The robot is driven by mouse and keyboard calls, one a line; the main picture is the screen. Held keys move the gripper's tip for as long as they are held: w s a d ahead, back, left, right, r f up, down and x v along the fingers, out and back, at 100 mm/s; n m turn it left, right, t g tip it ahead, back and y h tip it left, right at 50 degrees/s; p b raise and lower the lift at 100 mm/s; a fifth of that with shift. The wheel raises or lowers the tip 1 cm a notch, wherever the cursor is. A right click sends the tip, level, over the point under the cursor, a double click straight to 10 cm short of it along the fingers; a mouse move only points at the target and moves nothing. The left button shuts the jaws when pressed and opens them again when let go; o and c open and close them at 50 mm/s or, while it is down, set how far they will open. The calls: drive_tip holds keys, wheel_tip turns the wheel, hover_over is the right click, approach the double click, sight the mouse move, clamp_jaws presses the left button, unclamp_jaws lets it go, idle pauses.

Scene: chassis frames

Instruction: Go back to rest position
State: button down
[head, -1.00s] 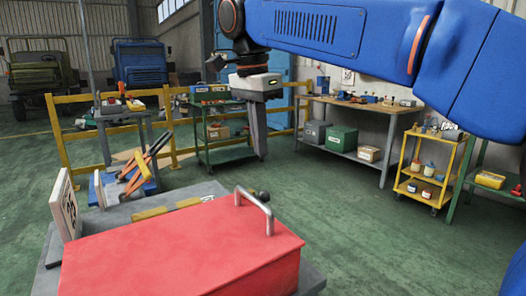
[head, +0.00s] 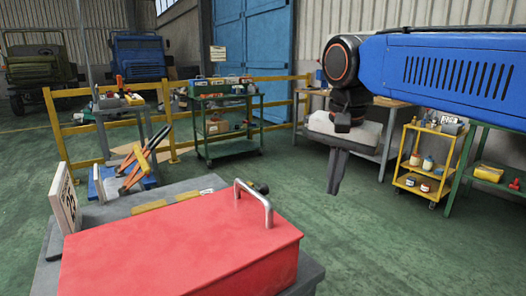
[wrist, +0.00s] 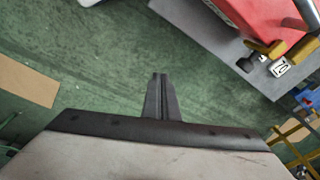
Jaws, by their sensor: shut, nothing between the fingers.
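My gripper (head: 334,190) hangs pointing down at the end of my blue arm, right of centre in the head view. Its fingers are together with nothing between them. In the wrist view the shut fingers (wrist: 158,78) point at bare green floor. The gripper is to the right of the red box (head: 180,245) and apart from it. The red box, with a metal handle, lies on a grey table (head: 312,278) in front of me.
A green cart (head: 232,150) and yellow railing (head: 80,130) stand behind. A workbench (head: 385,105) and a yellow shelf cart (head: 425,160) are at the right. The floor between is clear.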

drive_tip(key=s+d+f+n+t, duration=0.1)
drive_tip(key=s+d+f+n, duration=0.1)
drive_tip(key=s+d+f, duration=0.2)
drive_tip(key=s+d+f+n+t, duration=0.1)
drive_tip(key=s+d+f, duration=0.4)
drive_tip(key=f, duration=0.5)
drive_tip(key=s+d+f+n, duration=0.3)
drive_tip(key=s+d+f, duration=0.1)
drive_tip(key=f, duration=0.3)
drive_tip(key=shift+s+d+f+t, duration=0.3)
drive_tip(key=shift+s+t, duration=0.1)
drive_tip(key=shift+s, duration=0.25)
